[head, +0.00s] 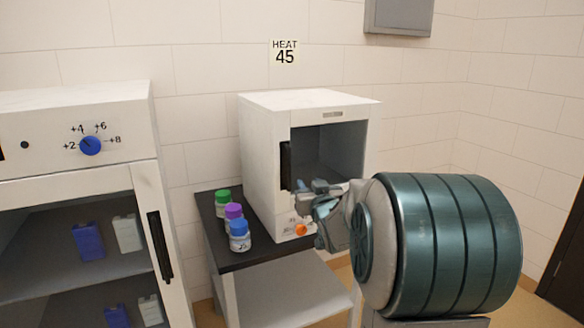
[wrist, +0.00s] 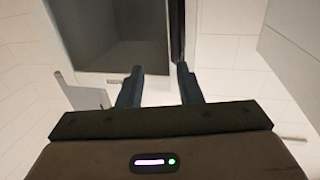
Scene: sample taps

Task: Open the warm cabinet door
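The warm cabinet (head: 262,150) is a white box below the HEAT 45 sign. Its dark grey interior (head: 335,150) shows through the front; I cannot tell whether a clear pane covers it. A black upright handle (head: 286,165) runs along the left edge of the front. In the wrist view the handle (wrist: 177,32) is at the right of the dark front (wrist: 115,35), near the right fingertip. My gripper (wrist: 159,70) is open with nothing between its fingers. In the head view my gripper (head: 318,188) is in front of the cabinet's lower front, partly hidden by my wrist.
The cabinet stands on a dark-topped table (head: 262,258). Green-, purple- (head: 234,216) and blue-capped bottles stand on its left side. An orange knob (head: 300,230) is low on the cabinet front. A larger white cabinet (head: 80,125) with a blue dial stands at left.

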